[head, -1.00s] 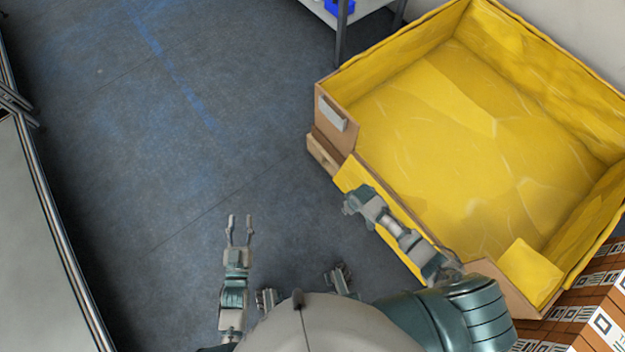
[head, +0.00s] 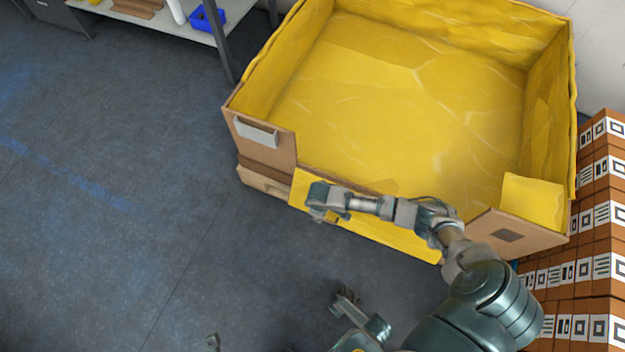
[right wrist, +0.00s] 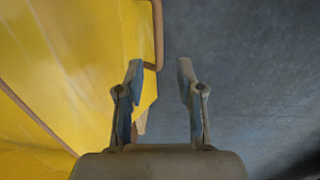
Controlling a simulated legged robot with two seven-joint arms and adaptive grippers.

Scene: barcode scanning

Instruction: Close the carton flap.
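The carton (head: 300,70) is a large open brown box with a yellow lining. Its front flap (head: 385,232) shows yellow and is folded outward and down at the low front opening. My right gripper (head: 322,213) is at the flap's left part, with my right arm reaching across above the flap. In the right wrist view the right gripper (right wrist: 160,75) is open. The flap edge (right wrist: 156,30) shows by its left finger, and floor lies behind the right finger; contact cannot be told.
Stacks of brown boxes with printed labels (head: 600,215) stand right of the carton. A shelf (head: 150,25) with a blue bin (head: 207,18) is at the upper left. A wooden pallet (head: 262,182) shows under the carton. The floor to the left is clear.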

